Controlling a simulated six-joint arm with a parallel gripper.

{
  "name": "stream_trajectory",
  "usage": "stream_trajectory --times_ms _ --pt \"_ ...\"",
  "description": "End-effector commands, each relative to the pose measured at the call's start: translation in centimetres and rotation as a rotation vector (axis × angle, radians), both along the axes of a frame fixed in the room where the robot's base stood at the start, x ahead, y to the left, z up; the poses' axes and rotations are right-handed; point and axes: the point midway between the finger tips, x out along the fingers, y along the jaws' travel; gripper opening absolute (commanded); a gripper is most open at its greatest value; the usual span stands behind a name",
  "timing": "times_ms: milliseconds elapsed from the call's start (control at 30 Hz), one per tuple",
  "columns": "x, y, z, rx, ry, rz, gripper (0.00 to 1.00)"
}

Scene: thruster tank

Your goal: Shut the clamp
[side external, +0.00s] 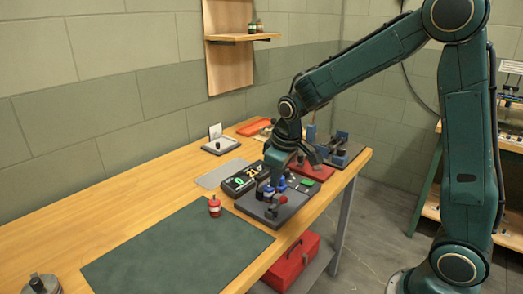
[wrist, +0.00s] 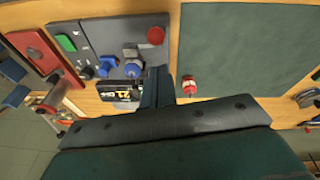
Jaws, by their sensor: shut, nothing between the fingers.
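My gripper (side external: 275,178) is shut and empty, pointing down over the grey control plate (side external: 292,208) near the display. In the wrist view its dark fingers (wrist: 158,78) are together beside a blue valve knob (wrist: 133,70). The plate carries blue knobs, a red knob (wrist: 156,35) and a green block (wrist: 65,43). A blue device on a dark base (side external: 340,157), which may be the clamp, stands at the table's far right end. Its blue parts (wrist: 14,97) show at the wrist view's left edge. I cannot tell whether it is open or shut.
A red plate (side external: 316,172) lies between the plate and the blue device. A small red-and-white canister (side external: 214,206) stands by the green mat (side external: 180,250), which is clear. A red toolbox (side external: 292,262) is below the table.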

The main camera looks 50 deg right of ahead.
Motion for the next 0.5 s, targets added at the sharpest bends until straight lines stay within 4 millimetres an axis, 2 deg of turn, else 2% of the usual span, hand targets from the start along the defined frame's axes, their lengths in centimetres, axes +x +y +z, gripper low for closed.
stream_trajectory --times_ms 267,500 --pt "0.2 0.1 0.4 0.000 -0.002 0.000 0.00" --pt "0.8 0.5 2.3 -0.001 -0.003 0.001 0.00"
